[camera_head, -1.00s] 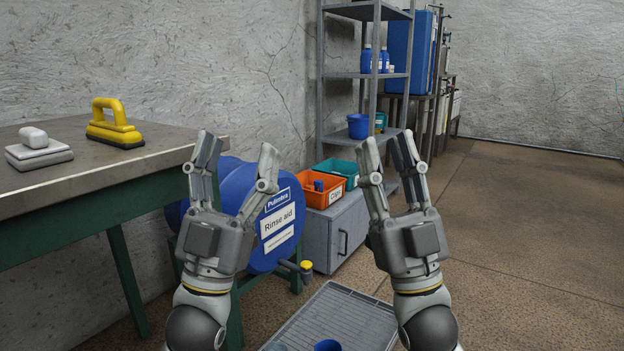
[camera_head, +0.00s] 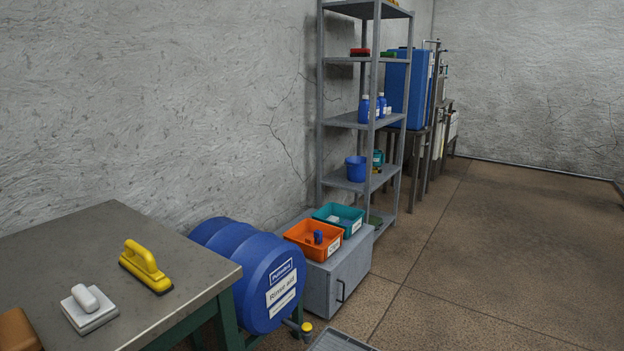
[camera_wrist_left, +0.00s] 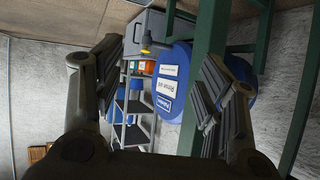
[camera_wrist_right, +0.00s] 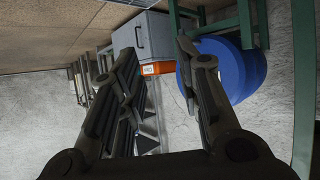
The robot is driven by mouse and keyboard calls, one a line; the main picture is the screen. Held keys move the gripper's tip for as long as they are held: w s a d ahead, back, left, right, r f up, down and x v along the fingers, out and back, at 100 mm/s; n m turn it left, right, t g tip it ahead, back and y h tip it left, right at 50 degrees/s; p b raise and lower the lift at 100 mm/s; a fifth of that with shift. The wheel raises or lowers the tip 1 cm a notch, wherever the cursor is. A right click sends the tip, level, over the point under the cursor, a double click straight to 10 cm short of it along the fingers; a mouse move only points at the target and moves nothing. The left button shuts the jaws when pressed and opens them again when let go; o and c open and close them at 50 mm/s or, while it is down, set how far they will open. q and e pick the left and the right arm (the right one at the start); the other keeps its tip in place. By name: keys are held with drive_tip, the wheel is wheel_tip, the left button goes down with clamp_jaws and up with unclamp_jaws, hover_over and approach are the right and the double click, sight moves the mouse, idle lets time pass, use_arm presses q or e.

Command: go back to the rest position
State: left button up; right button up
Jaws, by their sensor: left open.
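Neither gripper shows in the head view. In the left wrist view my left gripper (camera_wrist_left: 162,58) is open, its two fingers spread with nothing between them. The blue rinse aid drum (camera_wrist_left: 178,88) and shelf show beyond it. In the right wrist view my right gripper (camera_wrist_right: 156,52) is open and empty. A grey cabinet (camera_wrist_right: 145,33), an orange bin (camera_wrist_right: 160,68) and the blue drum (camera_wrist_right: 228,65) show beyond its fingers. Both wrist views show the room upside down.
A metal-topped table (camera_head: 90,240) at left holds a yellow-handled scrubber (camera_head: 146,266) and a white-handled block (camera_head: 89,307). The drum (camera_head: 255,275), cabinet (camera_head: 338,283), orange bin (camera_head: 313,239), teal bin (camera_head: 338,217) and shelf rack (camera_head: 347,120) line the wall. Floor at right (camera_head: 500,260) is clear.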

use_arm(q)
drive_tip(key=s+a+f+g+p, duration=0.2)
drive_tip(key=s+p, duration=0.3)
drive_tip(key=s, duration=1)
drive_tip(key=s+a+f+g+y+p, duration=0.1)
drive_tip(key=s+a+f+g+p, duration=0.2)
drive_tip(key=s, duration=1.2)
drive_tip(key=s+a+f+g+y+p, duration=0.1)
drive_tip(key=s+g+p, duration=0.5)
drive_tip(key=s, duration=0.9)
drive_tip(key=a+f+p, duration=0.1)
drive_tip(key=a, duration=0.1)
drive_tip(key=shift+s+a+f+n, duration=0.2)
drive_tip(key=shift+a+f+n, duration=0.1)
drive_tip(key=shift+a+f, duration=0.1)
use_arm(e)
drive_tip(key=s+d+f+g, duration=0.2)
drive_tip(key=s+d+g, duration=0.1)
drive_tip(key=s, duration=1.2)
drive_tip(key=s+d+f+g+h, duration=0.1)
drive_tip(key=s+d+f+g, duration=0.2)
drive_tip(key=s, duration=1.2)
drive_tip(key=s+d+f+g+h, duration=0.1)
drive_tip(key=s+g, duration=0.4)
drive_tip(key=s, duration=1)
drive_tip(key=shift+s+d+f+m, duration=0.2)
drive_tip(key=shift+d+f+m, duration=0.1)
drive_tip(key=shift+d+f, duration=0.6)
